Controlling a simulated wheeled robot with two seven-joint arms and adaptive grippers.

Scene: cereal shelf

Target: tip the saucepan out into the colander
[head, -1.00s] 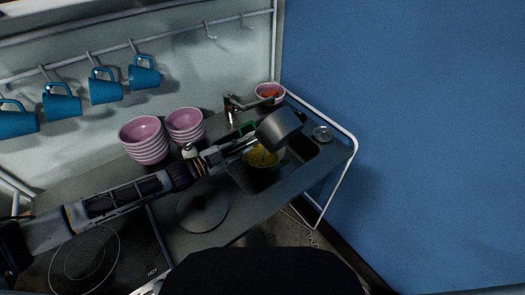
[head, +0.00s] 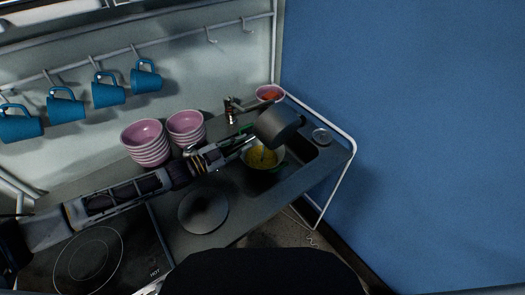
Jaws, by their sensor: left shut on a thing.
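The dark grey saucepan (head: 277,127) is held tilted in the air above the sink area. My left gripper (head: 243,143) is shut on it from the left; the fingers' exact grip on its handle is hard to make out. The colander (head: 277,163) stands below the saucepan, its upper rim partly hidden by the pan and gripper. Yellow contents (head: 262,158) lie in the colander. The saucepan's inside is not visible. My right gripper is not in view.
Two stacks of pink bowls (head: 146,146) stand behind my left arm. A tap (head: 233,110) and a pink bowl with orange-red contents (head: 270,93) are behind the saucepan. A round lid (head: 203,210) lies on the counter in front. Blue mugs (head: 66,107) hang from the rail.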

